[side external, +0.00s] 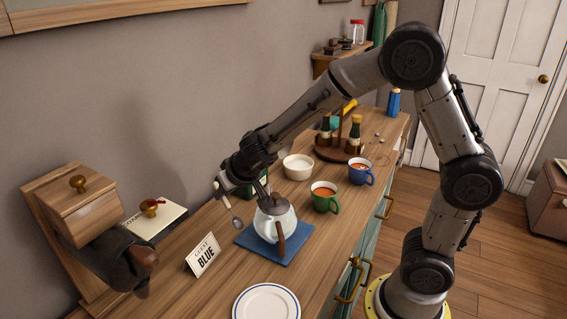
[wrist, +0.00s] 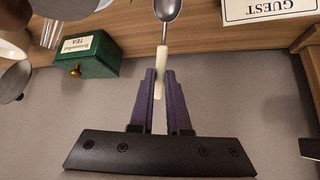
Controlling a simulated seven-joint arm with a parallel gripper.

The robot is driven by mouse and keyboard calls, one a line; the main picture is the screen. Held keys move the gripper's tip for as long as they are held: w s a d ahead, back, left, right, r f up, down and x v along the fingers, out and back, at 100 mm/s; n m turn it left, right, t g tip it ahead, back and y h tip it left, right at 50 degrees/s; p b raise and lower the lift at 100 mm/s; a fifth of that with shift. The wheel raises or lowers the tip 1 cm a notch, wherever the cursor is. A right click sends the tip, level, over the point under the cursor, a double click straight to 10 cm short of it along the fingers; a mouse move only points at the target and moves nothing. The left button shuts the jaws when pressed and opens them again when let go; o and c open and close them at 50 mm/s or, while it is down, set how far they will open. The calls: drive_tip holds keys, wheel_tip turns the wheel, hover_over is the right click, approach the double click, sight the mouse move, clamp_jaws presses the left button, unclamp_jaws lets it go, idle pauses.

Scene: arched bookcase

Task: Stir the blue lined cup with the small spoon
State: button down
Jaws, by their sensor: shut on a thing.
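My gripper (side external: 222,186) is shut on the pale handle of a spoon (side external: 237,222), which hangs bowl-down in the air left of the white teapot. In the wrist view, my gripper's purple fingers (wrist: 161,75) pinch the spoon's handle, with its metal bowl (wrist: 168,9) pointing away. A blue cup (side external: 369,178) holding orange-brown liquid stands on the counter, right of and behind the teapot. A green cup (side external: 334,205) with similar liquid stands nearer. Both are well apart from the spoon. I cannot make out a blue lining clearly.
The white teapot (side external: 264,225) sits on a blue mat (side external: 285,252). A "GUEST BLUE" card (side external: 202,256), a blue-rimmed plate (side external: 267,302), a white bowl (side external: 298,166) and a bottle rack (side external: 334,155) share the counter. A green tea box (wrist: 95,62) is by the wall.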

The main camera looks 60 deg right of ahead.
wheel_tip(320, 180, up, 14)
drive_tip(key=s+d+f+m+g+h, duration=0.1)
drive_tip(key=s+d+m+h, duration=0.3)
drive_tip(key=d, duration=0.7)
drive_tip(key=s+d+m+g+h, duration=0.25)
drive_tip(key=d+m, duration=0.25)
drive_tip(key=d, duration=0.6)
drive_tip(key=s+d+r+m+g+h, duration=0.1)
drive_tip(key=s+d+m+g+h, duration=0.2)
drive_tip(key=s+d+m+g, duration=0.9)
drive_tip(key=s+d+f+n+t, duration=0.3)
drive_tip(key=d+f+t, duration=0.1)
drive_tip(key=f, duration=0.1)
drive_tip(key=shift+s+d, duration=0.3)
